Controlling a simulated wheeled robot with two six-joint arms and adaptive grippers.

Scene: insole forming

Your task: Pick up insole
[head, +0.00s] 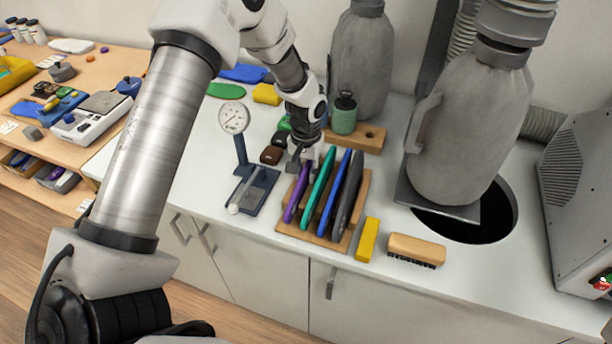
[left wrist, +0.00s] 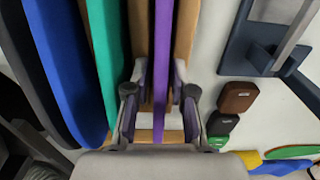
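A wooden rack (head: 325,240) on the white counter holds upright insoles side by side: purple (head: 297,194), teal (head: 318,190), blue (head: 334,195) and dark grey (head: 349,197). My left gripper (head: 303,160) is at the far end of the rack, at the purple insole. In the left wrist view, the open fingers (left wrist: 158,105) stand on either side of the purple insole (left wrist: 162,60), with a visible gap on each side. The teal insole (left wrist: 105,60) and blue insole (left wrist: 55,70) are to the left there. My right gripper is not in view.
A dial gauge (head: 234,118) on a dark base stands left of the rack. A yellow block (head: 367,239) and a brush (head: 416,250) lie to its right. A green bottle (head: 344,115) and grey machine (head: 465,130) stand behind and right.

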